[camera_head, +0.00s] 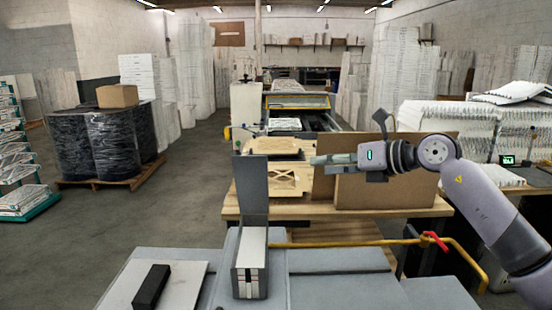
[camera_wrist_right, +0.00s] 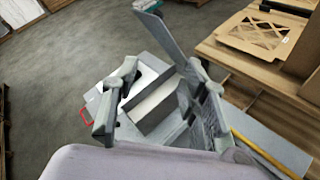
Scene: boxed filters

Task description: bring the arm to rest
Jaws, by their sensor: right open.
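My right arm comes in from the right edge of the head view and reaches left. Its gripper (camera_head: 318,161) is held level in the air, in front of brown boards and above the wooden bench. In the right wrist view the two fingers of the gripper (camera_wrist_right: 163,68) stand well apart, with nothing gripped between them. Beyond them, a white and grey box (camera_wrist_right: 155,95) shows below. My left gripper is in neither view.
The box (camera_head: 250,265) with a tall grey upright panel (camera_head: 251,185) stands on a grey surface (camera_head: 330,290). A black block (camera_head: 151,287) lies on a pale plate (camera_head: 187,285) to its left. A yellow pipe (camera_head: 350,243) crosses behind. Open floor lies at left.

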